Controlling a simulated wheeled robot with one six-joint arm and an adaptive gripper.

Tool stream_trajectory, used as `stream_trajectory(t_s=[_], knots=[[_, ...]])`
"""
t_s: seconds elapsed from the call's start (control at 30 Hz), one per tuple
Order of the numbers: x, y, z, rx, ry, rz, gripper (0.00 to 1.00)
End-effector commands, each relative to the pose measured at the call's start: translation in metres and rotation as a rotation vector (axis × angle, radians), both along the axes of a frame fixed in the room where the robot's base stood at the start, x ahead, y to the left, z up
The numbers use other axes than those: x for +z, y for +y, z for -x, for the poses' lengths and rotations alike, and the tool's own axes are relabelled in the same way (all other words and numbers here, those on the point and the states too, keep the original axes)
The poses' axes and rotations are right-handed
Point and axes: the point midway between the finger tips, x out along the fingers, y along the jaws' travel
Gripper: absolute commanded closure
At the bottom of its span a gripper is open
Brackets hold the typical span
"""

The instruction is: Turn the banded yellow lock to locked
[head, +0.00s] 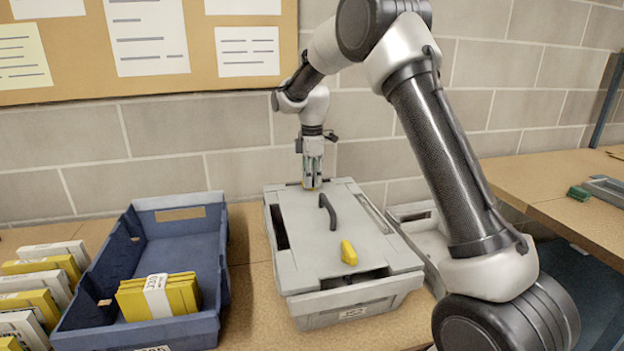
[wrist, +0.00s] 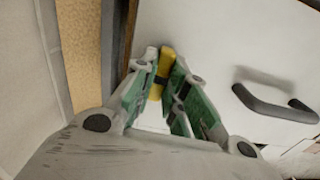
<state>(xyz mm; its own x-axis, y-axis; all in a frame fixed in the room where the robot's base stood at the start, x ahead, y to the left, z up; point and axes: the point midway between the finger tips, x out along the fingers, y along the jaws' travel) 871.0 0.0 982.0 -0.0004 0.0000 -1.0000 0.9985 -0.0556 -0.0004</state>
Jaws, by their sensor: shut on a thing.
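A grey crate (head: 335,312) with a flat grey lid (head: 300,240) stands on the table. A yellow lock (head: 309,183) sits at the lid's far edge, mostly hidden by my gripper (head: 312,172) in the head view. In the wrist view this yellow lock (wrist: 166,62) is between the green-sided fingers of my gripper (wrist: 163,78), which is shut on it. Its band and its exact turn are hard to make out. A second yellow lock (head: 348,252) sits at the lid's near edge, apart from my gripper, with no band that I can see.
A dark handle (head: 328,212) stands up from the lid's middle, right of my gripper in the wrist view (wrist: 270,105). A blue bin (head: 140,335) with a yellow banded bundle (head: 185,294) stands left. A block wall (head: 240,176) is close behind.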

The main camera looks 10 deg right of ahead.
Motion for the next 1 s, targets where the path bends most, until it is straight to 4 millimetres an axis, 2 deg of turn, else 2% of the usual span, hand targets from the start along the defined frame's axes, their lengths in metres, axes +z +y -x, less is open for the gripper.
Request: stream_trajectory(t_s=[0.27, 1.0], knots=[[0.0004, 0.0000, -0.0001, -0.167, -0.001, 0.000, 1.00], [0.0005, 0.0000, -0.0002, -0.865, -0.001, 0.000, 1.00]])
